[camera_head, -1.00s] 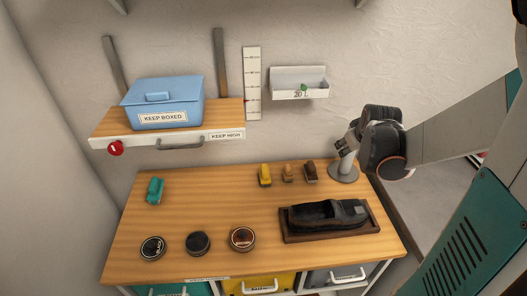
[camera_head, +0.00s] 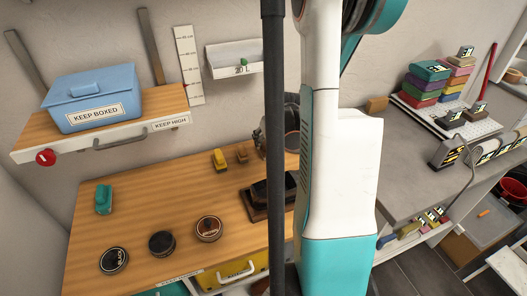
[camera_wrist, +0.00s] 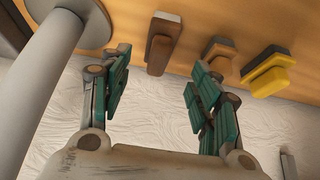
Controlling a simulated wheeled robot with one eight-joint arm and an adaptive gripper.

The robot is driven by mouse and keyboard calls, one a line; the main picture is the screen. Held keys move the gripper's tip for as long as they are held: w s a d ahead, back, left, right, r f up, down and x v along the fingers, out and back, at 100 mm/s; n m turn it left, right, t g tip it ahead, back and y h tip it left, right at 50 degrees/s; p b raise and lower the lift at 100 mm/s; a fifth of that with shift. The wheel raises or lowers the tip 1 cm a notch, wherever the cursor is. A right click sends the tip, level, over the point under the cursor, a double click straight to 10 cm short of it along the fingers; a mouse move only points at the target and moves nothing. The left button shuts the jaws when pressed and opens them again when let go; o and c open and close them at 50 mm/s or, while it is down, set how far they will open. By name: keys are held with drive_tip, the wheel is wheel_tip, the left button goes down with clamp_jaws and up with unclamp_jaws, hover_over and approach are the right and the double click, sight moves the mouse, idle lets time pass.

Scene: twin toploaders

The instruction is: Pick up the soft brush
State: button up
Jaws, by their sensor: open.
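Several small brushes stand on the wooden bench; I cannot tell which one is the soft brush. In the wrist view a dark brown brush (camera_wrist: 163,42) lies beyond and between my fingertips, apart from them. A tan and brown brush (camera_wrist: 219,52) and a yellow brush (camera_wrist: 267,72) lie to its right. In the head view the yellow brush (camera_head: 220,160) and tan brush (camera_head: 242,154) show; the dark brown one is hidden behind my body parts. A teal brush-like block (camera_head: 104,199) stands at the bench's left. My gripper (camera_wrist: 157,85) is open and empty.
A pale round-based post (camera_wrist: 52,50) stands close left of my gripper in the wrist view. A shoe in a tray (camera_head: 262,204) and several round tins (camera_head: 162,244) are on the bench (camera_head: 150,200). A blue box (camera_head: 95,98) sits on the shelf above.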

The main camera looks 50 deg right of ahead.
sight(265, 142)
drive_tip(key=shift+b+x, duration=1.1)
drive_tip(key=shift+x, duration=2.15)
drive_tip(key=shift+w+d+r, duration=0.1)
drive_tip(key=shift+d+r, duration=0.05)
drive_tip(key=c, duration=1.3)
drive_tip(key=shift+o, duration=0.2)
wheel_tip(265, 142, up, 20)
drive_tip(key=p, duration=0.6)
drive_tip(key=o, duration=0.6)
drive_tip(key=c, duration=0.4)
drive_tip(key=shift+o, duration=0.2)
